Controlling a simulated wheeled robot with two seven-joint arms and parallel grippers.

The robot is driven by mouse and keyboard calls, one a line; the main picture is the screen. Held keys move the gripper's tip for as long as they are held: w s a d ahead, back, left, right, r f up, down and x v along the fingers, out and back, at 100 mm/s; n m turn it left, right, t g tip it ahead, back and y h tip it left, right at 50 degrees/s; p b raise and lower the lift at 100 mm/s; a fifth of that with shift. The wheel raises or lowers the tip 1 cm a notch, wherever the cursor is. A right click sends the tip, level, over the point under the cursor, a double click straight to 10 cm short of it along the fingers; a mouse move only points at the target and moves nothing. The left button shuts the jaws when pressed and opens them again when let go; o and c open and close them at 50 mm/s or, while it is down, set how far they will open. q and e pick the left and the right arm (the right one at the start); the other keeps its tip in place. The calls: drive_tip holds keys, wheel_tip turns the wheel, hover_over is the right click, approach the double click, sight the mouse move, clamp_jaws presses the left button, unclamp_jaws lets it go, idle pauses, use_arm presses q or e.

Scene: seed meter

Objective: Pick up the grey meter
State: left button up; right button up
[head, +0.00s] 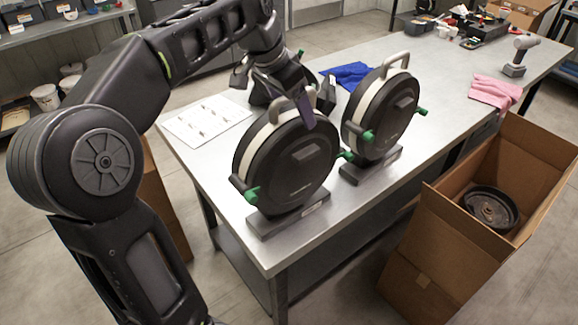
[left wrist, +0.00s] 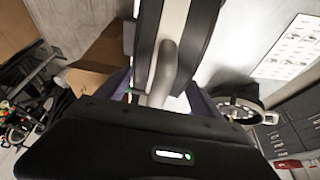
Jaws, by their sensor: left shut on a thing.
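Two round dark grey meters with pale rims, grey top handles and green knobs stand upright on grey bases on the table. The near meter (head: 291,166) is at the left and the far meter (head: 384,112) is behind it to the right. My left gripper (head: 292,108) is at the top of the near meter, shut on its handle. In the left wrist view the near meter's rim (left wrist: 172,22) and its handle (left wrist: 163,70) run down between the fingers, which are mostly hidden. The near meter seems still at its base (head: 288,214). My right gripper is out of view.
An open cardboard box (head: 440,240) with a round dark part (head: 489,207) inside stands at the right.

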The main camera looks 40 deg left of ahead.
use_arm(q)
drive_tip(key=c, duration=1.3)
drive_tip(key=shift+w+r, duration=0.15)
drive_tip(key=shift+r, duration=0.05)
drive_tip(key=shift+c, duration=0.5)
drive_tip(key=shift+r, duration=0.15)
